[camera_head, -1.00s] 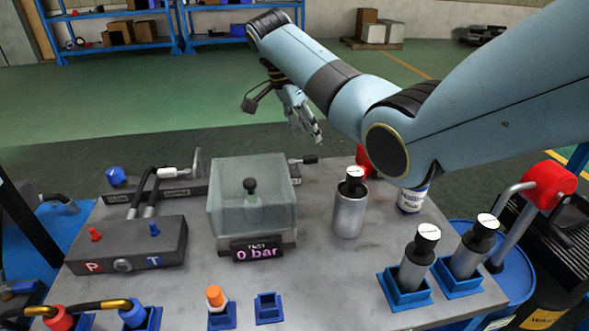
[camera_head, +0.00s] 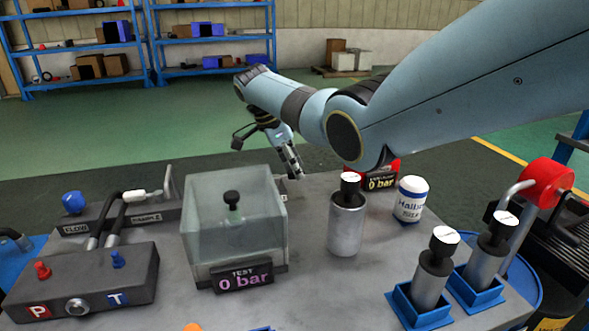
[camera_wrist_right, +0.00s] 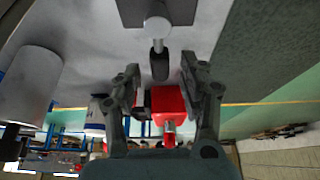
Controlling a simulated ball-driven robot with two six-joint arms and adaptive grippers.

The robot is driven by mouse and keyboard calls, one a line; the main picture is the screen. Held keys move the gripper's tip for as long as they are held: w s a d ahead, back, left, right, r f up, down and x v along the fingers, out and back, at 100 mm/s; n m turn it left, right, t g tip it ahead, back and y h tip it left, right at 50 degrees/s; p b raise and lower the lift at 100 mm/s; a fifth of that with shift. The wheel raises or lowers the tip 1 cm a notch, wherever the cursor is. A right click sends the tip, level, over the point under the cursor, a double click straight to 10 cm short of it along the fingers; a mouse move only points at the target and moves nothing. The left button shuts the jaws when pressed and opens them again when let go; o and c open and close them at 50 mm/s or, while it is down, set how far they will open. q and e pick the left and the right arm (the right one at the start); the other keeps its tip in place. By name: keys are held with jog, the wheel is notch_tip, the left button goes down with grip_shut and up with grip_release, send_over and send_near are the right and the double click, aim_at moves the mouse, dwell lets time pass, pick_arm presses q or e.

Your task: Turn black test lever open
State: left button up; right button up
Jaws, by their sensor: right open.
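The black test lever (camera_wrist_right: 160,62) shows in the right wrist view, on a pale round hub (camera_wrist_right: 158,30) at the top middle. It points down between the fingertips of my right gripper (camera_wrist_right: 163,82), which is open and holds nothing. I cannot tell whether the lever is touched. In the head view my right gripper (camera_head: 293,168) is behind the right side of the clear test box (camera_head: 235,235), where the lever is mostly hidden. The test display (camera_head: 243,278) in front of the box reads 0 bar. My left gripper is not in view.
A metal cylinder (camera_head: 347,225) with a gauge and a white jar (camera_head: 410,199) stand right of the box. A second display (camera_head: 382,181) reads 0 bar. Gauged cylinders in blue holders (camera_head: 420,314) stand at the front right. A black valve block (camera_head: 85,278) is left.

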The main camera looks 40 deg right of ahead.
jog(key=shift+s+d+f, duration=0.1)
jog(key=shift+d+f, duration=0.05)
jog(key=shift+f, duration=0.2)
grip_shut()
